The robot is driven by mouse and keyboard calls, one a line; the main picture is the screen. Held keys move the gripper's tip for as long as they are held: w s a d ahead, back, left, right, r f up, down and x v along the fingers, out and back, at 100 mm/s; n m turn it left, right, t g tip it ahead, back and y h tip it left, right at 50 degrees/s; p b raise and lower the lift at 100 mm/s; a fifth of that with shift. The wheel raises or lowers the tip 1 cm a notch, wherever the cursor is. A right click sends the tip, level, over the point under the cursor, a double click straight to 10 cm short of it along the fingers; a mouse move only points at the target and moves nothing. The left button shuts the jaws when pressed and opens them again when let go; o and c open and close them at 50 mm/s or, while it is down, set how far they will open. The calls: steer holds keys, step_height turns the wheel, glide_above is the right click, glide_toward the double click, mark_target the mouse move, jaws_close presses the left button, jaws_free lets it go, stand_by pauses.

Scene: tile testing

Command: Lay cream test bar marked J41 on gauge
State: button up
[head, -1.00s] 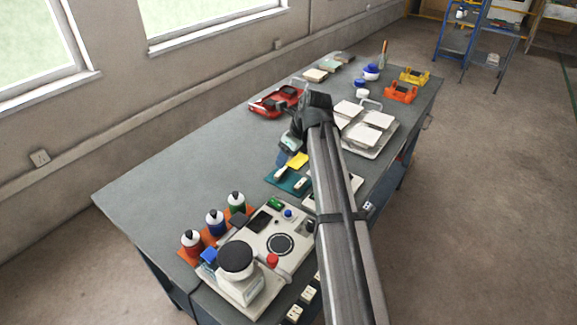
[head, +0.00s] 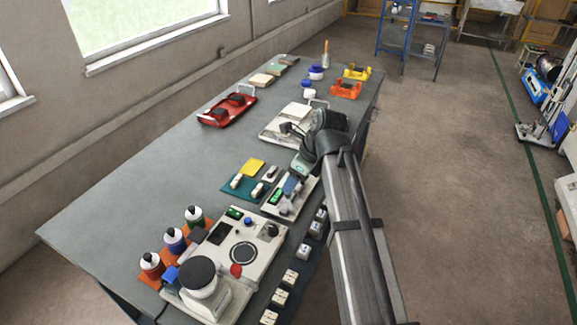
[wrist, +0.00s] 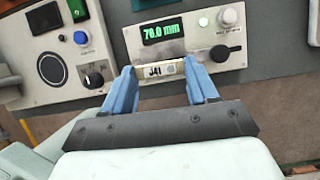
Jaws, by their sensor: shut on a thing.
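The cream bar marked J41 (wrist: 158,72) is between the blue fingers of my gripper (wrist: 160,84) in the wrist view, its marking readable. My gripper (head: 292,187) is shut on it and is low over the gauge (head: 271,209) in the head view. The gauge also fills the upper middle of the wrist view (wrist: 190,58), with a green display (wrist: 162,33) reading 70.0 mm. The bar lies across the gauge's near part in the wrist view; whether it touches the gauge I cannot tell. My gripper hides part of the gauge in the head view.
A teal mat (head: 233,193) with cream bars lies left of the gauge. A larger instrument (head: 222,255) with a round black-topped part stands in front. Several small blocks (head: 290,277) line the right edge. A red tray (head: 215,118) sits further back. The bench's left side is clear.

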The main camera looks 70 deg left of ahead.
mark_target(290, 202)
steer(key=shift+f, duration=0.1)
steer(key=shift+a+f, duration=0.1)
steer(key=shift+f, duration=3)
steer(key=shift+f, duration=0.3)
steer(key=o, duration=0.9)
steer(key=shift+c, duration=0.8)
steer(key=shift+o, duration=0.4)
steer(key=shift+r, duration=0.1)
